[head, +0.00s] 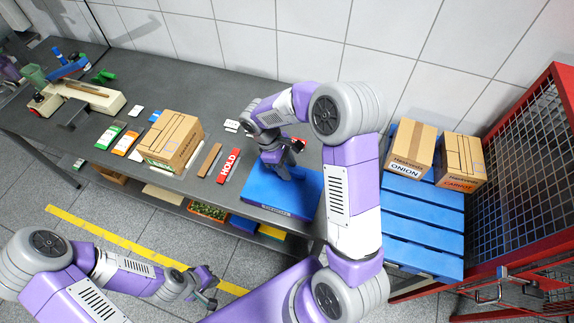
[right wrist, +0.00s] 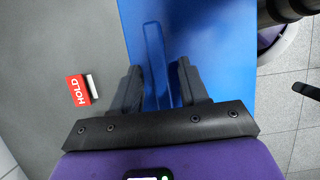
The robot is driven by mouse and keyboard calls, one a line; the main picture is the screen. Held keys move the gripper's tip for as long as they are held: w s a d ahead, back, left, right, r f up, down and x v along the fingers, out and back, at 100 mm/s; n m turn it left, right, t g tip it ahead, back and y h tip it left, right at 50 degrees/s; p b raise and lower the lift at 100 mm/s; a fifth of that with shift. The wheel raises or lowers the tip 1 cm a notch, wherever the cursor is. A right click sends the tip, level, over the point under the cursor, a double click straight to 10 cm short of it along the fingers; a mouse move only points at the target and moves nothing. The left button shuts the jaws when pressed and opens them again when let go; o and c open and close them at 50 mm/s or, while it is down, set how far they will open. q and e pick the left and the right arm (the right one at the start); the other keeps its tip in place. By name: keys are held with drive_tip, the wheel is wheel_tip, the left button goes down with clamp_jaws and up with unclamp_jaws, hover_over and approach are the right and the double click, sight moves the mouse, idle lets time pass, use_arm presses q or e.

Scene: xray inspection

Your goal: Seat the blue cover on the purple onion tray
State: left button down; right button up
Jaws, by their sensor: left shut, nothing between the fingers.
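The blue cover (head: 305,196) lies flat at the right end of the grey table, with lettering on its front edge. In the right wrist view the cover (right wrist: 222,50) shows a raised bar handle (right wrist: 154,60). My right gripper (head: 290,170) is over the cover. In its wrist view the fingers (right wrist: 159,80) stand open, one on each side of the handle, with a gap at the tips. My left gripper (head: 211,291) is shut and empty, low in front of the table. I cannot make out a purple onion tray; whether one is beneath the cover is hidden.
A red HOLD block (head: 229,166) lies left of the cover, beside a brown strip (head: 210,160) and a cardboard box (head: 171,139). A blue pallet (head: 424,225) at the right bears ONION and CARROT boxes. A red mesh cage (head: 535,165) bounds the right. A lower shelf holds trays.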

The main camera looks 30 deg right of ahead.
drive_tip(key=p+v, duration=0.1)
drive_tip(key=v, duration=0.6)
drive_tip(key=shift+r, duration=0.35)
idle(0.5)
